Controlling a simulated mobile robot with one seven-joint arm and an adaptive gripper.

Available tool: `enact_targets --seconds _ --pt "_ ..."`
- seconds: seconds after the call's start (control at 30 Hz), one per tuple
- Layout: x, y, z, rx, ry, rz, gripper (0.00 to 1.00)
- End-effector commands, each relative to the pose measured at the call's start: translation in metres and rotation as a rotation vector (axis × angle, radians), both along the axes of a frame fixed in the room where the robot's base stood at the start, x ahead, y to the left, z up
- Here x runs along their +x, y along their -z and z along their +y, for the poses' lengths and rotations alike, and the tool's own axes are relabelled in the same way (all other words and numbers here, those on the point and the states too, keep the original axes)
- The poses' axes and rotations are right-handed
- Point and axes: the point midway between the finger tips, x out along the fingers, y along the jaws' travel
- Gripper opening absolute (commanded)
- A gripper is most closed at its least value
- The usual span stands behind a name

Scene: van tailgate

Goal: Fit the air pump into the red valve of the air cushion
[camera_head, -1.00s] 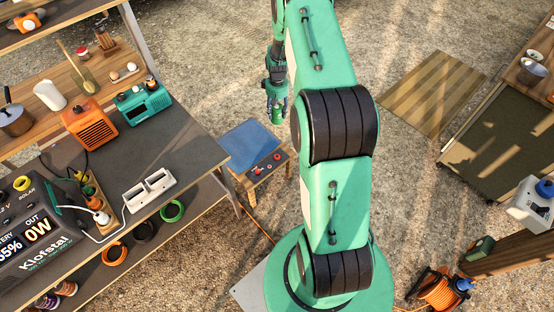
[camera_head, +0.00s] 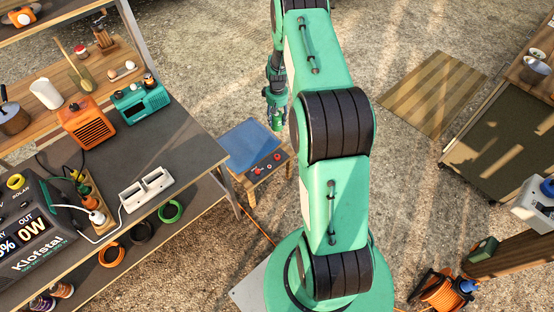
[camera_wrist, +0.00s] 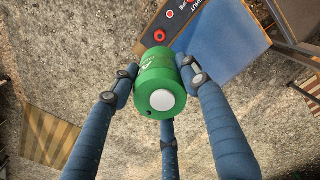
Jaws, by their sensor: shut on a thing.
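My gripper (camera_wrist: 160,84) has three blue fingers shut around the green air pump (camera_wrist: 157,76), a short cylinder with a white round button on its end. In the head view my gripper (camera_head: 274,100) hangs with the pump (camera_head: 277,124) beyond and above the low wooden stand. The blue air cushion (camera_head: 249,146) lies on this stand. Beside it is a dark panel with red fittings. In the wrist view a red ring-shaped valve (camera_wrist: 160,36) shows just past the pump's far edge, with the cushion (camera_wrist: 228,40) to its right. The gap between pump and valve cannot be told.
A wooden pallet (camera_head: 433,92) lies right on open gravel. An orange cable reel (camera_head: 442,290) is at lower right.

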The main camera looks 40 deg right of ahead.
Motion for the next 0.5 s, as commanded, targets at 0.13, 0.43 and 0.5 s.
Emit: enact_targets --seconds 0.13,0.43,0.5 --pt "0.000 0.010 0.000 0.000 0.000 0.000 0.09" --pt "0.000 0.028 0.000 0.000 0.000 0.000 0.09" --pt "0.000 0.032 0.000 0.000 0.000 -0.001 0.09"
